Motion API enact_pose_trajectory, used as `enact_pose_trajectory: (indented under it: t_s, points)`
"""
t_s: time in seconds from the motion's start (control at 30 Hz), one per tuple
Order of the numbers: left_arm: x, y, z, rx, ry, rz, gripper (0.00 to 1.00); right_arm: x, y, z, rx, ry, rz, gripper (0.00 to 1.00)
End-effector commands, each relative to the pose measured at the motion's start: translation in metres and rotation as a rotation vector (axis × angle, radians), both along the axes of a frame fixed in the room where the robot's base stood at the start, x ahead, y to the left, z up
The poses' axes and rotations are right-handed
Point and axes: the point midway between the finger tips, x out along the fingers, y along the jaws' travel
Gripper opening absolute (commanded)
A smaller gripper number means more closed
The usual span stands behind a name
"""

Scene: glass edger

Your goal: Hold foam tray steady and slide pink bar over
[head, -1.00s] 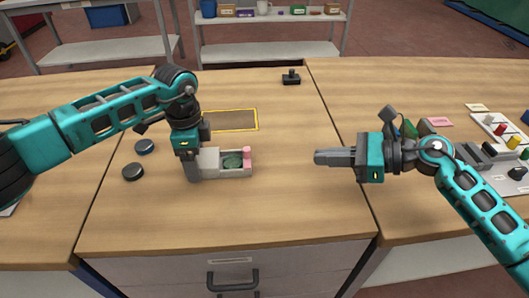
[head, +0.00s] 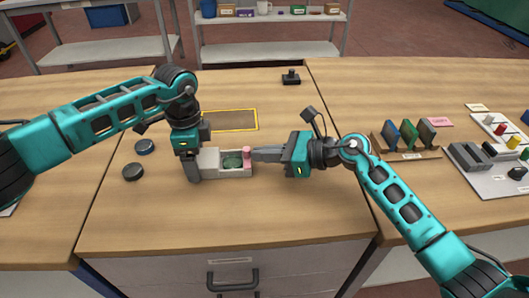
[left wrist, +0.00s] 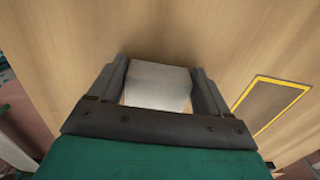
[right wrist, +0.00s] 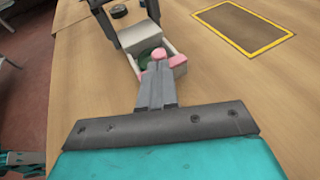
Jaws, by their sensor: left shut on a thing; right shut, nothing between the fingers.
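The foam tray (head: 226,176) is a small pale box on the table with a dark green round thing (head: 232,161) in it. The pink bar (head: 247,158) stands across its right end; it also shows in the right wrist view (right wrist: 177,60). My left gripper (head: 192,172) points down and is shut on the tray's left end, seen between its fingers in the left wrist view (left wrist: 157,85). My right gripper (head: 256,154) is shut and empty, its tips at the pink bar from the right. I cannot tell whether they touch it. The tips hide part of the bar.
A yellow-edged brown rectangle (head: 231,120) lies behind the tray. Two dark round pucks (head: 133,172) lie at left. A black handled block (head: 291,77) stands at the back. A rack of coloured plates (head: 408,140) is at right. The table in front is clear.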

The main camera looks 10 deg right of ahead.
Motion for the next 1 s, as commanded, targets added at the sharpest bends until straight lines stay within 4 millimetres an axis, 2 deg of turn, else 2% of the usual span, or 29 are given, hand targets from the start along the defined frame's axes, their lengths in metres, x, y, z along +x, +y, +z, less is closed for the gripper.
enact_pose_trajectory:
  t_s: [0.33, 0.5, 0.63, 1.0]
  points:
    - [0.0, 0.0, 0.0, 0.0, 0.0, 0.0, 0.48, 0.0, 0.003, 0.0, 0.0, 0.0, 0.001, 0.0]
    - [0.0, 0.0, 0.0, 0.0, 0.0, -0.001, 0.48, 0.001, 0.029, 0.001, 0.001, -0.001, 0.002, 0.0]
    - [0.0, 0.0, 0.0, -0.001, 0.0, -0.001, 0.48, 0.001, 0.042, 0.0, 0.001, -0.001, 0.001, 0.0]
    - [-0.001, -0.002, 0.0, -0.003, 0.0, -0.004, 0.48, 0.0, 0.043, 0.0, 0.001, 0.0, 0.002, 0.0]
